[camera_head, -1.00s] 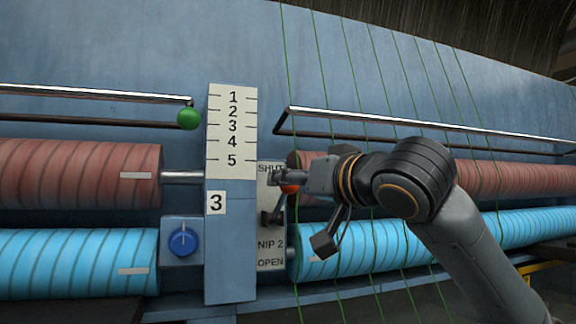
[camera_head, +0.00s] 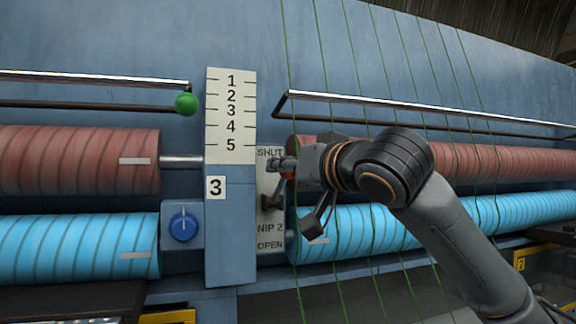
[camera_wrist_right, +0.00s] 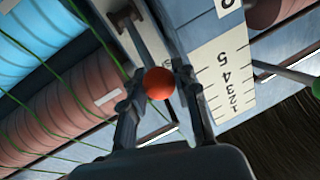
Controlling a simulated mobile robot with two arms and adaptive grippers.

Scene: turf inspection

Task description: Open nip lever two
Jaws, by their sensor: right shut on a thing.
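The nip 2 lever (camera_head: 270,201) is a dark handle on a pale plate (camera_head: 271,240) marked SHUT at the top, NIP 2 and OPEN at the bottom. The knob points up toward the SHUT end. In the right wrist view the knob (camera_wrist_right: 160,83) sits between the two fingers of my right gripper (camera_wrist_right: 158,73), which is shut on it. The left gripper is not in view.
A post (camera_head: 230,240) with a 1 to 5 scale and the number 3 stands left of the plate. A blue dial (camera_head: 183,225) and a green ball (camera_head: 186,104) are further left. Red-brown rollers (camera_head: 70,160) and blue rollers (camera_head: 70,247) run both sides. Green strands hang at right.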

